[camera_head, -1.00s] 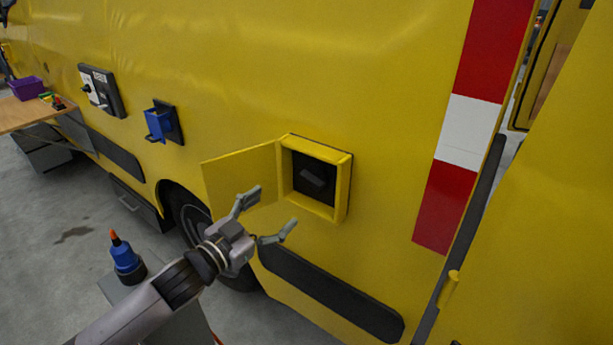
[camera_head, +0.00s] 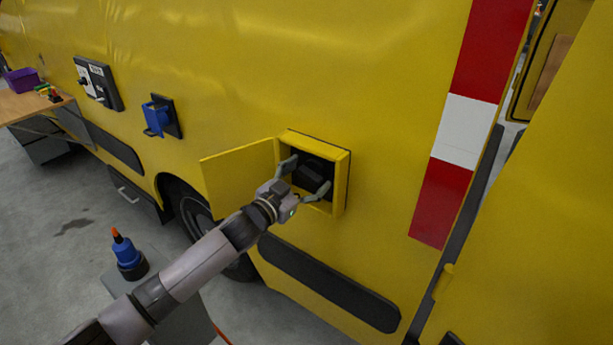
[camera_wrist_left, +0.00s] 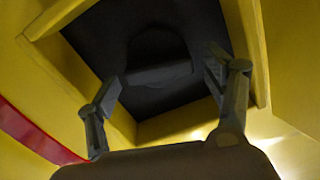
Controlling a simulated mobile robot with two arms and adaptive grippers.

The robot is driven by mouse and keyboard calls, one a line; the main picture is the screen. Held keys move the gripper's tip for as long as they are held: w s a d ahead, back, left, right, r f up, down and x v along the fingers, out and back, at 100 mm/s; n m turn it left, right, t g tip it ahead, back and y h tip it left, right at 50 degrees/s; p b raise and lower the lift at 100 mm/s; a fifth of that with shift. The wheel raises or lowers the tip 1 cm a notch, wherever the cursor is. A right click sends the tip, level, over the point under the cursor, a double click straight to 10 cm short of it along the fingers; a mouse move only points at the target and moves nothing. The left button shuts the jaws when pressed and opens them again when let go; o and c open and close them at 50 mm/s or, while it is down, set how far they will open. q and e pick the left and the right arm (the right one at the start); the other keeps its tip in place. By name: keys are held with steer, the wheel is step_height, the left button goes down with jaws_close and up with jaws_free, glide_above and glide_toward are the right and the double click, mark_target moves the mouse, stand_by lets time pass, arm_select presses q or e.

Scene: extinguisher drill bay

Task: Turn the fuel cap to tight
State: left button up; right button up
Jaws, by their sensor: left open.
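The black fuel cap (camera_head: 309,177) sits inside a yellow recessed box (camera_head: 342,185) on the yellow vehicle side. The box's hinged door (camera_head: 238,177) stands open to the left. My left gripper (camera_head: 306,176) is open at the mouth of the box, one finger on each side of the cap. In the left wrist view the cap (camera_wrist_left: 157,57) is dark, with a raised bar across it, ahead of the open fingers (camera_wrist_left: 165,80). I cannot tell whether the fingers touch it. My right gripper is not in view.
A blue holder (camera_head: 157,118) and a switch panel (camera_head: 98,83) are mounted on the vehicle left of the box. A blue bottle with an orange tip (camera_head: 127,254) stands on a grey cabinet (camera_head: 170,305) at lower left. A wooden table (camera_head: 30,104) is at far left.

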arm_select(q)
steer(key=shift+c, duration=0.4)
steer(key=c, duration=1.1)
steer(key=m, duration=0.4)
steer(key=shift+s+d+f, duration=0.1)
steer(key=m, duration=0.3)
steer(key=shift+f+m+p, duration=0.1)
steer(key=shift+m+p, duration=0.2)
steer(key=m, duration=0.3)
steer(key=shift+s+d+f+m, duration=0.1)
steer(key=shift+m, duration=0.2)
steer(key=shift+f+m, duration=0.15)
steer(key=shift+m, duration=1.65)
